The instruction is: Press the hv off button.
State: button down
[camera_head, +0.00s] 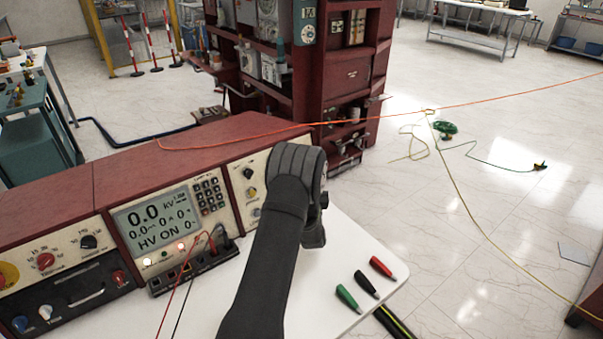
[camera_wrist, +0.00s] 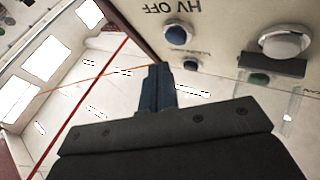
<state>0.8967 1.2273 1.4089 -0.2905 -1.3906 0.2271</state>
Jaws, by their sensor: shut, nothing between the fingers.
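In the wrist view, the label "HV OFF" reads upside down at the top of a cream panel. A round blue button (camera_wrist: 177,35) in a pale ring sits just beneath that label in the picture, and I take it as the hv off button. My gripper (camera_wrist: 157,68) is shut and empty, its dark blue fingers pointing up the picture. The fingertips are below and slightly left of the blue button, with a visible gap. In the head view, my dark arm covers the right part of the console, and my fingers are hidden.
The red console's display (camera_head: 155,220) reads "0.0 kV" and "HV ON". Red, black and green probes (camera_head: 382,267) lie on the white tabletop (camera_head: 345,240). An orange cable crosses behind my arm.

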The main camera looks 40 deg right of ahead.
jog(key=shift+w+f, duration=0.15)
jog(key=shift+w, duration=0.45)
dwell(1.6)
jog(key=shift+w+f, duration=0.1)
jog(key=shift+w, duration=0.35)
jog(key=shift+w+f, duration=0.1)
jog(key=shift+w, duration=0.3)
dwell(0.6)
dwell(0.3)
jog(key=shift+s+r, duration=0.2)
jog(key=shift+s, duration=0.65)
jog(key=shift+s+r, duration=0.2)
jog(key=shift+s, duration=0.6)
jog(key=shift+s+r, duration=0.2)
jog(key=shift+s, duration=0.65)
jog(key=shift+s+r, duration=0.2)
jog(key=shift+s, duration=0.6)
jog(key=c, duration=2.2)
grip_release()
